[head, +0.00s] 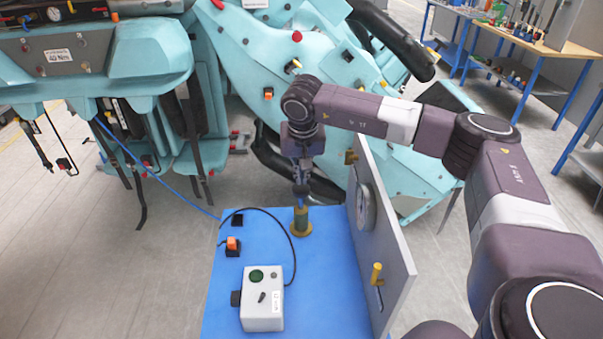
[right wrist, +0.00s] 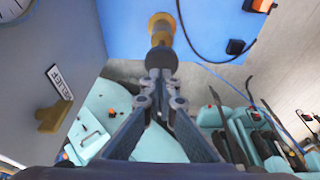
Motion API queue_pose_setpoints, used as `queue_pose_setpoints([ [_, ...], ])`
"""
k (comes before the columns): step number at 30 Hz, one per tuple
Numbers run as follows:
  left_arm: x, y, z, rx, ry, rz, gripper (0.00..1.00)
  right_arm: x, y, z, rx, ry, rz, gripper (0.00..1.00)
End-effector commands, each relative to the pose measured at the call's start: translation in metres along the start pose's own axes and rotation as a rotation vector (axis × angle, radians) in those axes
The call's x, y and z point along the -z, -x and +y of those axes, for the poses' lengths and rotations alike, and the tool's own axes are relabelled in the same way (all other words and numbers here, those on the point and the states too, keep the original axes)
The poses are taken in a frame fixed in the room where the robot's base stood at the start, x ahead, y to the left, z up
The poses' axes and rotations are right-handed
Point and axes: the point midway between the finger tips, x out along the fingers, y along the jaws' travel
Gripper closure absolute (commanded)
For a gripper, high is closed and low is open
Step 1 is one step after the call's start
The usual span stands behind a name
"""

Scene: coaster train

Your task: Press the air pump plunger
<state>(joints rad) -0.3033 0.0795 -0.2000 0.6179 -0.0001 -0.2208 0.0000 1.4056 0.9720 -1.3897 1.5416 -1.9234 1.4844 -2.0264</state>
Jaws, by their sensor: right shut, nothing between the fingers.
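The air pump stands upright on the blue table top, with a brass-yellow body (head: 301,224) and a dark plunger top. In the right wrist view the yellow body (right wrist: 161,22) is at the top centre, with the dark plunger (right wrist: 161,61) in front of it. My right gripper (head: 301,189) points down over the pump from above. Its fingers (right wrist: 160,78) are shut with nothing between them, and the tips line up with the plunger. They look at or very near its top; I cannot tell contact or how far down the plunger is. My left gripper is out of view.
A grey control box (head: 263,305) and an orange switch (head: 233,246) sit on the blue table (head: 320,306). A black cable (head: 291,240) curves close to the pump. An upright grey panel (head: 383,255) with a gauge and yellow handles stands just right. Teal coaster cars rise behind.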

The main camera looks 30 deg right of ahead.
Motion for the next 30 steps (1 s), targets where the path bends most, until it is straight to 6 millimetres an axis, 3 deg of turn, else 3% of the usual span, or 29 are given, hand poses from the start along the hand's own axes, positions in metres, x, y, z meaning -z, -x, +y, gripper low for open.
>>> queue_pose_setpoints([
  [6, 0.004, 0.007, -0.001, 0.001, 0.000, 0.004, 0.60, -0.004, -0.013, 0.000, 0.000, 0.000, 0.000, 1.00],
  [17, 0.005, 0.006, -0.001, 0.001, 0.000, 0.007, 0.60, -0.005, -0.015, 0.000, 0.000, 0.000, 0.000, 1.00],
  [23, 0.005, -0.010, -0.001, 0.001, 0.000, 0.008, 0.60, -0.010, -0.032, 0.000, -0.001, 0.001, -0.001, 1.00],
  [30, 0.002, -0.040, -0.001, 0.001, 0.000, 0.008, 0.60, -0.022, -0.067, 0.000, -0.002, 0.003, -0.008, 1.00],
])
